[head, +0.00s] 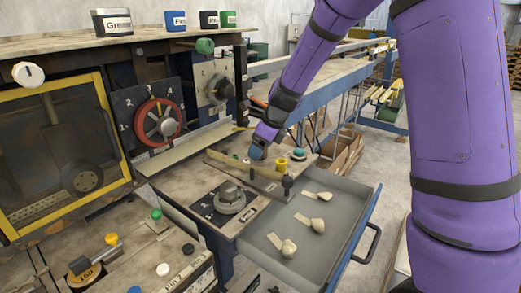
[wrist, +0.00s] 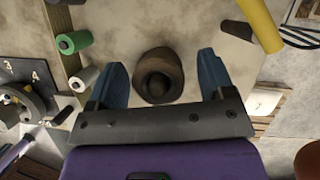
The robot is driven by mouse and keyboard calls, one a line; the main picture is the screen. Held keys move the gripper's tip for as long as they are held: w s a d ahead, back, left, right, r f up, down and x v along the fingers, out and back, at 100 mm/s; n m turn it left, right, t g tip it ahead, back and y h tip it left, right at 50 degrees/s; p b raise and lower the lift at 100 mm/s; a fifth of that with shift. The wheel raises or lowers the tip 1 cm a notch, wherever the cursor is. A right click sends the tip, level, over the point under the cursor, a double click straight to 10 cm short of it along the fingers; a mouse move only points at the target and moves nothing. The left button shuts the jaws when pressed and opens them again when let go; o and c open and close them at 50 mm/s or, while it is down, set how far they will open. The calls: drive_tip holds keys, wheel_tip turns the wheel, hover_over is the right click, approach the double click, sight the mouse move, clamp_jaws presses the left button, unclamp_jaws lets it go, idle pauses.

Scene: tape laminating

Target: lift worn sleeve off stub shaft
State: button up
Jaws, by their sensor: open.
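In the wrist view a brown, worn-looking round sleeve (wrist: 146,62) stands between my fingers, with a dark round core (wrist: 155,84) in its middle that looks like the end of the stub shaft. My gripper (wrist: 163,75) is open, with one blue finger on each side of the sleeve. A gap shows on both sides, wider on the right. In the head view my gripper (head: 257,152) is low over the bench beside the open drawer. There the sleeve is hidden or too small to make out.
A yellow part (head: 281,164) stands close to the right of my gripper. A grey knob (head: 229,195) is in front. The open drawer (head: 345,210) holds three pale pieces. A red handwheel (head: 158,122) is at left. In the wrist view a green cylinder (wrist: 73,42) lies left of the sleeve.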

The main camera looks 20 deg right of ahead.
drive_tip(key=shift+f, duration=0.2)
drive_tip(key=c, duration=1)
wheel_tip(320, 180, up, 10)
drive_tip(key=shift+r, duration=0.1)
